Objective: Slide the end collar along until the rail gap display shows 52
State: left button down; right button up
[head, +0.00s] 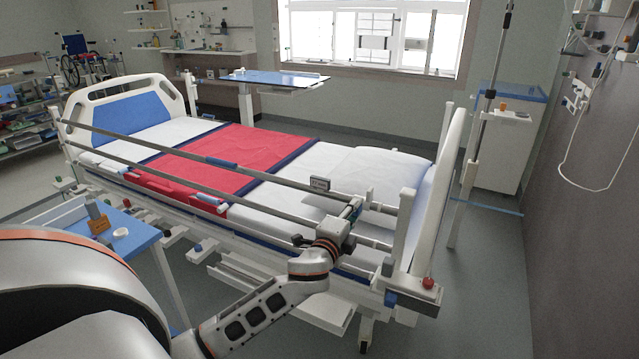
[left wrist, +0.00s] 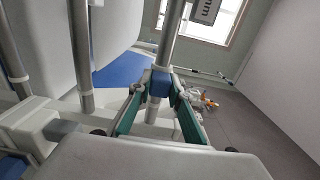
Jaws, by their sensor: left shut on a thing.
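The rail gap display (head: 320,184) is a small grey box on the upper bed rail (head: 270,172) in the head view; its reading is too small to tell. Part of it, with "mm" lettering, also shows at the top of the left wrist view (left wrist: 206,10). My left gripper (head: 352,208) is at the rail, right of the display. In the left wrist view, its green-lined fingers (left wrist: 159,100) are shut on a blue collar (left wrist: 160,83) around the grey rail tube. The gripper hides the collar in the head view. My right gripper is not in view.
The bed's white end board (head: 450,165) and corner post (head: 405,225) stand close right of my left gripper. A lower rail (head: 280,215) runs beneath the upper one. A blue-topped trolley (head: 140,237) stands at the left.

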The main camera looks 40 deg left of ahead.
pick_arm(q)
jog(key=shift+w+d, duration=0.15)
jog(key=shift+d, duration=0.55)
jog(key=shift+w+d, duration=0.1)
jog(key=shift+d, duration=0.55)
jog(key=shift+f, duration=0.1)
jog(key=c, duration=2.2)
grip_release()
jog(key=o, duration=0.6)
jog(key=shift+o, duration=0.2)
jog(key=shift+a, duration=0.1)
